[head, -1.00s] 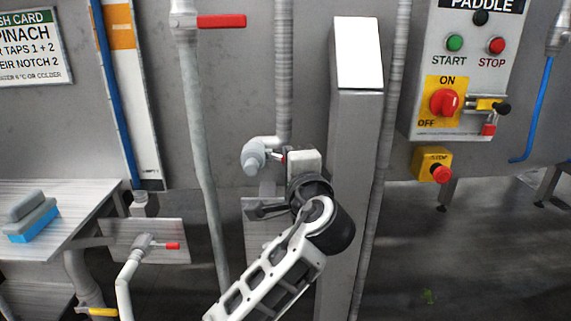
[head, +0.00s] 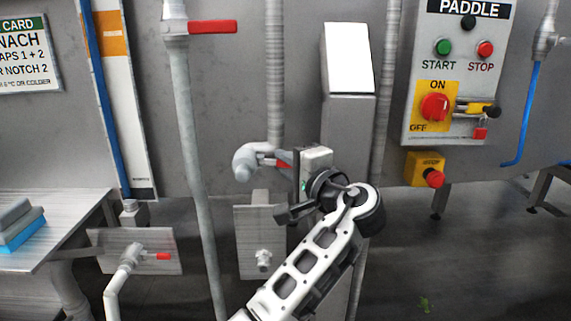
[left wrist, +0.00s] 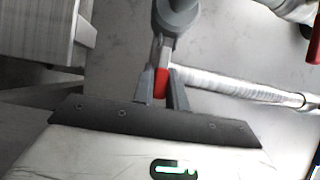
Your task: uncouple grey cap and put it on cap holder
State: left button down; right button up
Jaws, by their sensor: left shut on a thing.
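The grey cap (head: 243,163) sits at the open end of the bent pipe in the middle of the head view, and I see no gap between them. A short arm with a red end (head: 281,164) sticks out to its right. My left gripper (head: 284,161) is to the right of the cap, shut on this red-ended arm. In the left wrist view the red end (left wrist: 160,84) lies between the fingertips, below a grey round part (left wrist: 177,13) that looks like the cap. A panel with a stub (head: 263,258) stands below; I cannot tell if it is the cap holder.
A grey post (head: 348,60) stands close behind my left gripper. A vertical pipe with a red lever valve (head: 213,27) is to the left. A bench (head: 60,215) with a blue-based sponge is at far left. The control panel (head: 455,115) is at right.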

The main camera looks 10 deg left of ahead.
pick_arm(q)
jog(key=c, duration=1.4)
grip_release()
jog(key=p+v, duration=0.1)
jog(key=v, duration=1.1)
